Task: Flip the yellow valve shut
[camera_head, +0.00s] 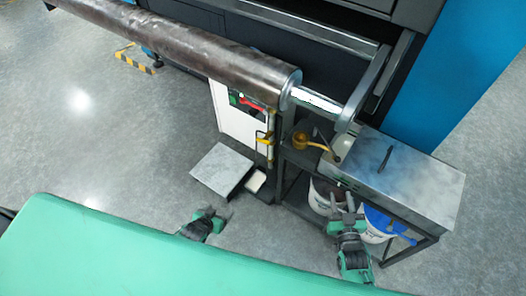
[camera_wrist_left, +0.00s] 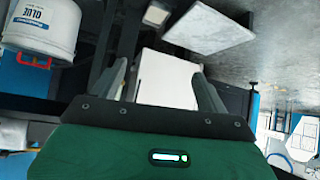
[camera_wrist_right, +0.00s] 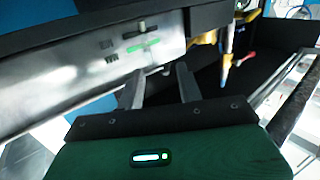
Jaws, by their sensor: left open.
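A yellow fitting (camera_head: 264,138) stands upright on the side of the dark stand, below the roll's end. A second yellow-orange piece (camera_head: 300,141), round with a handle pointing right, is on the stand's top. I cannot tell for sure which is the valve. In the right wrist view, a yellow upright part (camera_wrist_right: 228,38) with a red lever is beyond the fingers. My right gripper (camera_head: 346,200) is open and empty, in front of the stand and below both yellow pieces. My left gripper (camera_head: 213,211) is open and empty, left of the stand, near the green surface.
A large dark roll (camera_head: 190,55) crosses above. A grey metal box (camera_head: 420,185) tops the stand at right. White buckets (camera_head: 320,196) sit under it; one labelled glue (camera_wrist_left: 40,25) shows in the left wrist view. A grey slab (camera_head: 222,168) lies near the floor. The green surface (camera_head: 120,250) fills the front.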

